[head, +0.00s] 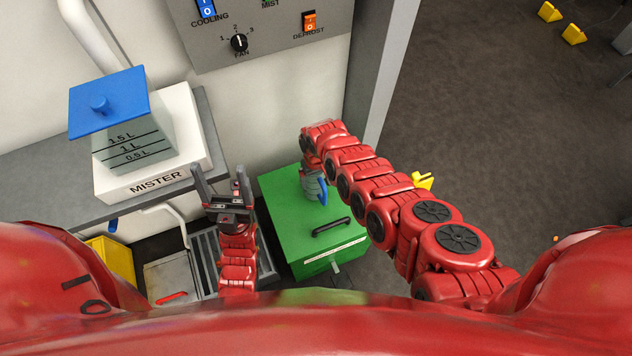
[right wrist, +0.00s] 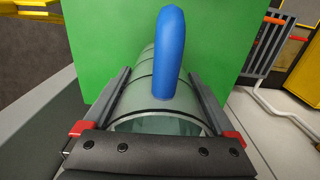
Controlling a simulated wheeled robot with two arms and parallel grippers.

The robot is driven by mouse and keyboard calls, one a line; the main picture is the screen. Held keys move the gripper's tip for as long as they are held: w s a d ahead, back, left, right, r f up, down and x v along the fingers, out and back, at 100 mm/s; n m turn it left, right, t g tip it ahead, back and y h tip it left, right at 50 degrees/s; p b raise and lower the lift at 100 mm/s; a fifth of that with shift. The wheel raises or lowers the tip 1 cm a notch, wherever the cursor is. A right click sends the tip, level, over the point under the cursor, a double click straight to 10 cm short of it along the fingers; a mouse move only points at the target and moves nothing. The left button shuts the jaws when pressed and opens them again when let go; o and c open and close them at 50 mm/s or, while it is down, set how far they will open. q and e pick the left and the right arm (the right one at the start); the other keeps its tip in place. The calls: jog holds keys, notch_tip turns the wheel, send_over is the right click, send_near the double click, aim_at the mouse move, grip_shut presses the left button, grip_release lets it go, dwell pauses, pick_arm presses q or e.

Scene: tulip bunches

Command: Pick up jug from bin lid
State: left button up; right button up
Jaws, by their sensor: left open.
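The jug (head: 312,184) is a greenish see-through cylinder with a blue handle, at the far part of the green bin lid (head: 290,215). In the right wrist view the jug (right wrist: 158,112) has its open rim toward the camera, its blue handle on top and the green lid (right wrist: 225,45) behind it. My right gripper (right wrist: 160,82) has one finger on each side of the jug, close to its wall; I cannot tell whether they press on it. Whether the jug's base touches the lid is hidden. My left gripper (head: 218,172) is open and empty, left of the bin.
The lid has a black handle (head: 331,227) near its front. A white mister base (head: 190,150) with a blue-lidded tank (head: 135,145) stands on the grey counter at left. A grey control panel (head: 270,35) is on the wall behind. Open floor lies to the right.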

grip_shut()
jog(key=shift+w+r, duration=0.1)
jog(key=shift+r, duration=0.1)
